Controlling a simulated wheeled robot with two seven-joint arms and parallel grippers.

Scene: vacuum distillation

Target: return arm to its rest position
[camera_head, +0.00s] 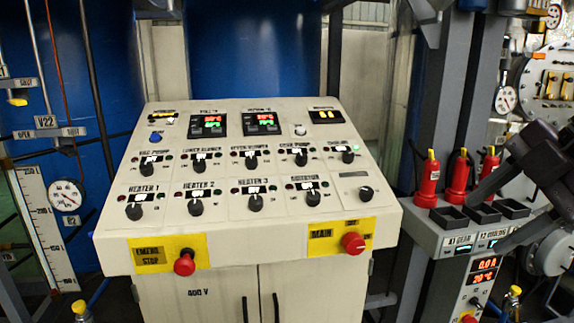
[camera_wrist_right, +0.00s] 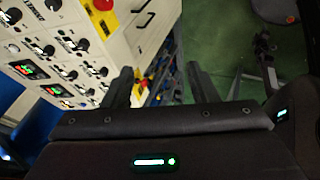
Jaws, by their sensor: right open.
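My right gripper (camera_head: 490,217) is at the right edge of the head view, its dark fingers pointing down-left in front of the side unit. In the right wrist view the two fingers (camera_wrist_right: 161,88) stand apart with nothing held between them. The control panel (camera_head: 385,222) fills the middle of the head view, with dials, two lit displays and red buttons. It also shows in the right wrist view (camera_wrist_right: 112,48), at the upper left. My left gripper is not in view.
A side unit (camera_head: 425,238) at right bears red bottle-like items (camera_head: 428,182) and black trays (camera_head: 449,217), close to my right arm. Gauges (camera_head: 65,196) and a scale stand at left.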

